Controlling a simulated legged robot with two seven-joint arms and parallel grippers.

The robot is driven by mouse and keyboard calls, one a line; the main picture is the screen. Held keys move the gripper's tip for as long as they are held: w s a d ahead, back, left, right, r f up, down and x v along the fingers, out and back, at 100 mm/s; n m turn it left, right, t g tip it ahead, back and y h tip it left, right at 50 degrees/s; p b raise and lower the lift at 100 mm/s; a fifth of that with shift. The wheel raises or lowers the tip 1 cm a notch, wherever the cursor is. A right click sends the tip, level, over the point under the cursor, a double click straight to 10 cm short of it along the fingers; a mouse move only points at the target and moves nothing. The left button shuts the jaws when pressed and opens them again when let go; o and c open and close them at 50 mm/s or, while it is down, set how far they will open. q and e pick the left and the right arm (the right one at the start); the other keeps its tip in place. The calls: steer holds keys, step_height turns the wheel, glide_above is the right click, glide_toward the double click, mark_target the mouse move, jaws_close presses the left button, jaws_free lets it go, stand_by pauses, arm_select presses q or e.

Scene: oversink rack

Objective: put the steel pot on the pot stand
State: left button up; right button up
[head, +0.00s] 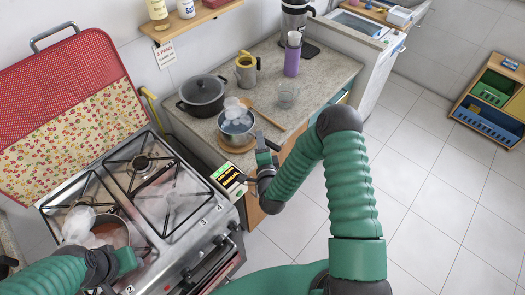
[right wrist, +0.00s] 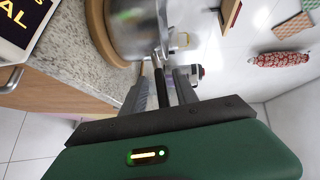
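The steel pot (head: 236,127) stands on the counter in the head view, with a whitish puff over it. A round wooden pot stand (head: 236,147) shows under its near side; the pot appears to rest on it. In the right wrist view the pot (right wrist: 138,28) is at the top, and its dark handle (right wrist: 160,88) reaches between my right gripper's fingers. My right gripper (head: 265,150) is beside the pot; its fingers (right wrist: 160,82) appear open around the handle, with narrow gaps. My left gripper (head: 125,262) is by a pan on the stove; its fingers are unclear.
The stove (head: 170,205) holds another pan (head: 110,232). A sign (head: 228,177) is at the counter's near edge.

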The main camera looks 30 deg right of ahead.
steer(key=a+b+v, duration=0.1)
steer(key=b+v, duration=0.1)
steer(key=v, duration=0.8)
steer(key=w+a+f+n+g+y, duration=0.15)
steer(key=a+n+g+y, duration=0.4)
steer(key=n, duration=0.65)
steer(key=s+r+n+g, duration=0.2)
steer(key=s+n+g, duration=0.1)
steer(key=s, duration=0.4)
steer(key=s+r+n+g, duration=0.3)
steer(key=s+n+g, duration=0.1)
steer(key=s, duration=0.4)
steer(key=shift+d+n, duration=0.3)
steer(key=shift+n, duration=0.6)
